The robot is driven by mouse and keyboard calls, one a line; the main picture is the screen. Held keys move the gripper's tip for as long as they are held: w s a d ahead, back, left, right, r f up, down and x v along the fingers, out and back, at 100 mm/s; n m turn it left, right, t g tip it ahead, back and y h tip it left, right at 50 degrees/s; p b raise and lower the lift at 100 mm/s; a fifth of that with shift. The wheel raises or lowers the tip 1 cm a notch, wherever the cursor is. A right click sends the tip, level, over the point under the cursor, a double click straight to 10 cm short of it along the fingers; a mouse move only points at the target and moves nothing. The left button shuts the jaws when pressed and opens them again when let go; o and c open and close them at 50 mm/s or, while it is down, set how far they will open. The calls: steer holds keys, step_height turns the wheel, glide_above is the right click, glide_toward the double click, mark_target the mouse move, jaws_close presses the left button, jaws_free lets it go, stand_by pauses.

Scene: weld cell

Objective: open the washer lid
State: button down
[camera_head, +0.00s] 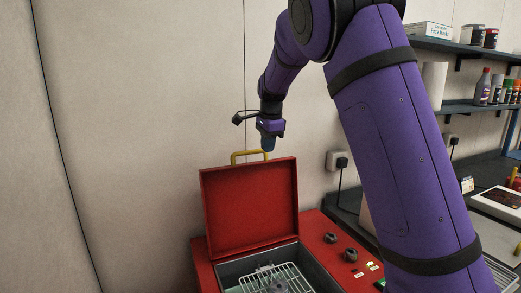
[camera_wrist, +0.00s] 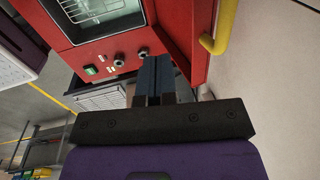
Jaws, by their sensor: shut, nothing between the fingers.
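The red washer (camera_head: 312,229) stands against the wall in the head view, with its red lid (camera_head: 247,205) raised upright. Its grey tub (camera_head: 232,270) shows, with a wire basket (camera_head: 280,280) inside. A yellow handle (camera_head: 236,157) sits on the lid's upper edge. My gripper (camera_head: 268,147) is shut and empty, just above the lid's top edge by the handle's right end. In the wrist view, the shut fingers (camera_wrist: 156,62) point toward the red lid (camera_wrist: 179,25), with the yellow handle (camera_wrist: 222,30) to their right. I cannot tell whether the fingers touch the lid.
Knobs (camera_head: 345,255) and lit buttons sit on the washer's right panel. A wall socket (camera_head: 337,160) with a cable is to the right. Shelves (camera_head: 470,105) hold bottles and cans above a dark counter. The wall left of the washer is bare.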

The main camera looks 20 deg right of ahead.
step_height(320, 180, up, 10)
steer(key=f, duration=0.1)
steer(key=s+d+r+n+y, duration=0.15)
steer(key=s+n, duration=0.25)
steer(key=s, duration=0.5)
steer(key=s+a+f+n+t, duration=0.1)
steer(key=s+n, duration=0.3)
steer(key=s, duration=0.6)
steer(key=s+a+f+n+t+h, duration=0.1)
steer(key=s+f+n, duration=0.3)
steer(key=s, duration=0.7)
steer(key=s+a+f+n+t, duration=0.1)
steer(key=s+a+f+n, duration=0.1)
steer(key=s+n, duration=0.4)
steer(key=s, duration=0.4)
steer(key=shift+s+a+f, duration=0.15)
steer(key=shift+s+a, duration=0.05)
